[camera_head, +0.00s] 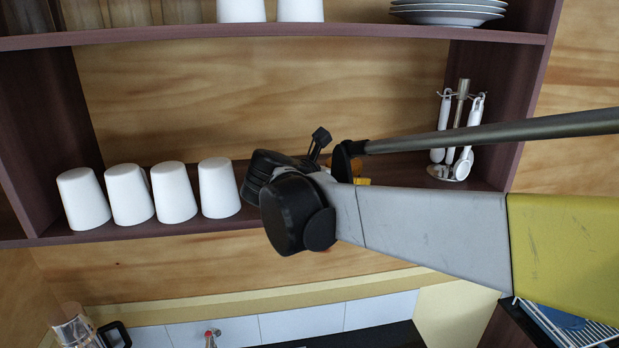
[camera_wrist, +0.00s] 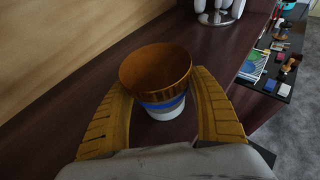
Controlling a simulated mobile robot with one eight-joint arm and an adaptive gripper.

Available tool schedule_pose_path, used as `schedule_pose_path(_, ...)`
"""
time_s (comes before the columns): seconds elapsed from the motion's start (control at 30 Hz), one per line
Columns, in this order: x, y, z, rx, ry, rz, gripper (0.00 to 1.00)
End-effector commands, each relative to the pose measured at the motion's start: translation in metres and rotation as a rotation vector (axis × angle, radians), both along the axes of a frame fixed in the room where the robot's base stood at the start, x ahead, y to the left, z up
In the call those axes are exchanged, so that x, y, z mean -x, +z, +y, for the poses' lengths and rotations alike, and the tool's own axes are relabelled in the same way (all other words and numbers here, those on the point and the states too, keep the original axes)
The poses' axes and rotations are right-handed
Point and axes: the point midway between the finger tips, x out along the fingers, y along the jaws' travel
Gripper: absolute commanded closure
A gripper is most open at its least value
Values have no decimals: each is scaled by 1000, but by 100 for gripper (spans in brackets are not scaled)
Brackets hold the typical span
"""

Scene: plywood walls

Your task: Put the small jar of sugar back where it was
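In the wrist view, the jar (camera_wrist: 157,72) has a wide brown-orange upper part, a blue band and a white lower end. My gripper (camera_wrist: 160,95) has its two yellow fingers on either side of the jar, and both appear to touch it. The jar is over the dark brown shelf (camera_wrist: 70,110); whether it rests on the shelf or hangs just above it is not clear. In the head view, my black wrist hides the jar and most of my gripper (camera_head: 345,172), which is at the middle shelf, right of the white cups.
Several white cups (camera_head: 172,192) stand on the left of this shelf. A rack with white-handled utensils (camera_head: 461,130) stands at its right end. The upper shelf (camera_head: 250,33) runs above my arm. In the wrist view, a black surface with small items (camera_wrist: 265,68) lies beyond the shelf edge.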

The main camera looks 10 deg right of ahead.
Motion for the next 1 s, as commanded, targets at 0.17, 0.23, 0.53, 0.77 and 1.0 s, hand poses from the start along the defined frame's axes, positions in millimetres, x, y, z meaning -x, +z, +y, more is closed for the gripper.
schedule_pose_path(0.17, 0, 1, 0, 0, 0, 0, 24)
schedule_pose_path(0.23, 0, 1, 0, 0, 0, 0, 24)
schedule_pose_path(0.53, 15, 11, 16, 0, 4, 0, 24)
schedule_pose_path(0.77, 50, 31, 52, 1, 5, 1, 24)
schedule_pose_path(1.0, 74, 46, 74, 0, 2, 0, 24)
